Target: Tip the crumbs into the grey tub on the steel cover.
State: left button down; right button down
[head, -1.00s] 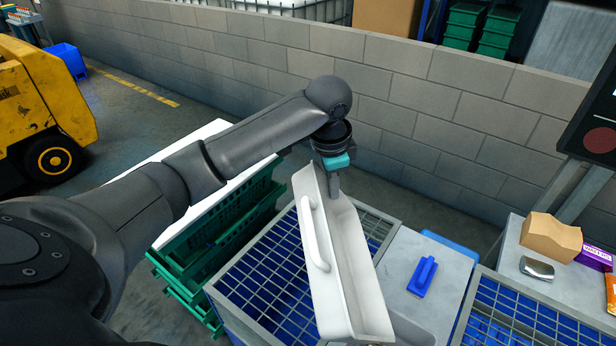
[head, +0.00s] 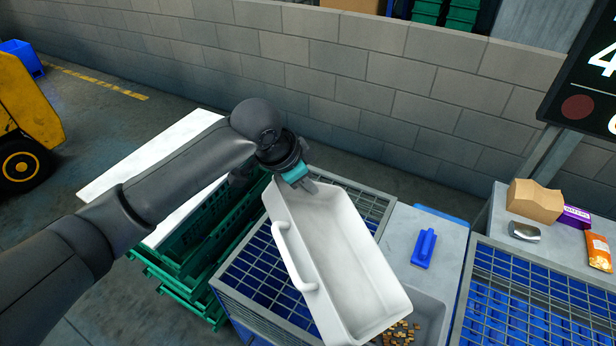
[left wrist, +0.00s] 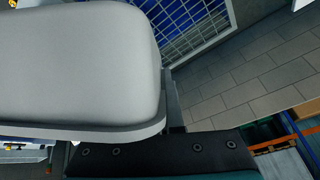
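My left gripper (head: 308,186) is shut on the far end of a white bin (head: 352,262) with a side handle. The bin hangs tilted over the grid and steel cover, its near end lower; the visible interior looks empty. In the left wrist view the bin's pale outside (left wrist: 75,65) fills the left side. Brown crumbs (head: 401,333) lie at the bottom edge of the head view, inside what looks like the grey tub (head: 428,312). The bin's near end hides part of that tub. The steel cover (head: 405,240) shows behind it. My right gripper is out of view.
Green crates (head: 190,270) stand at left. A cardboard box (head: 534,200), metal tin (head: 525,232) and orange packet (head: 598,250) sit at right. A block wall runs behind.

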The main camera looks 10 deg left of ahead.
aim_at(288, 199)
pick_arm(q)
jog(key=shift+n+t+h, duration=0.4)
jog(key=shift+t+h, duration=0.2)
jog(key=shift+h, duration=0.3)
jog(key=s+a+f, duration=0.2)
jog(key=a, duration=0.1)
jog(key=shift+s+f, duration=0.1)
jog(key=shift+f, duration=0.25)
jog(key=s+a+f+n+t+h+b, duration=0.1)
jog(key=f+h+b, duration=0.4)
jog(key=b, duration=1)
jog(key=shift+s+a+f+n+t, duration=0.4)
jog(key=shift+s+a+f+t, duration=0.45)
jog(key=shift+a+t, duration=0.3)
jog(key=shift+w, duration=0.1)
